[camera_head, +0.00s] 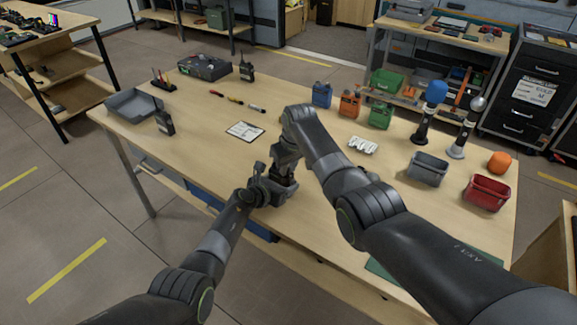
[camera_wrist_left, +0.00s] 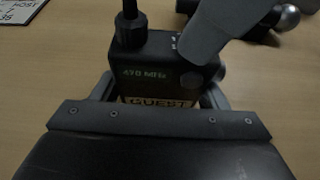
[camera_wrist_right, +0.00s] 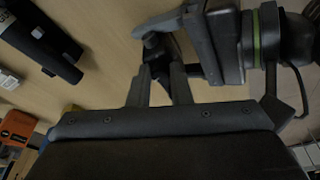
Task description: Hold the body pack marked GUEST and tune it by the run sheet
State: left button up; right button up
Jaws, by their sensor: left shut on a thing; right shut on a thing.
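The black body pack (camera_wrist_left: 140,70) with the GUEST label fills the middle of the left wrist view. It reads what looks like 470 MHz, and a thick antenna rises at its left. My left gripper (camera_wrist_left: 155,100) is shut on its lower part, and it stands upright above the table. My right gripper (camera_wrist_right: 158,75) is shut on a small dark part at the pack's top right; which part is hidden. A grey finger of it covers that corner in the left wrist view. In the head view both grippers meet low over the table front, the right one (camera_head: 283,185) showing best. The run sheet (camera_head: 244,131) lies flat behind them.
Two other handheld packs (camera_head: 165,122) (camera_head: 246,70) stand at the left and back. A grey tray (camera_head: 133,104), markers (camera_head: 237,100), colored containers (camera_head: 350,103), two microphones (camera_head: 424,125), a grey bin (camera_head: 427,168) and a red bin (camera_head: 487,192) surround the clear tabletop middle.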

jog(key=shift+d, duration=0.1)
jog(key=shift+m+h, duration=0.3)
jog(key=shift+m, duration=1.1)
jog(key=shift+m+h, duration=0.4)
jog(key=shift+m, duration=1)
jog(key=o, duration=0.6)
jog(key=shift+a, duration=0.2)
jog(key=shift+w+v, duration=0.2)
jog(key=shift+v, duration=0.8)
jog(key=shift+w+v, duration=0.2)
jog(key=shift+v, duration=0.75)
jog(key=shift+w+v, duration=0.2)
jog(key=shift+v, duration=0.8)
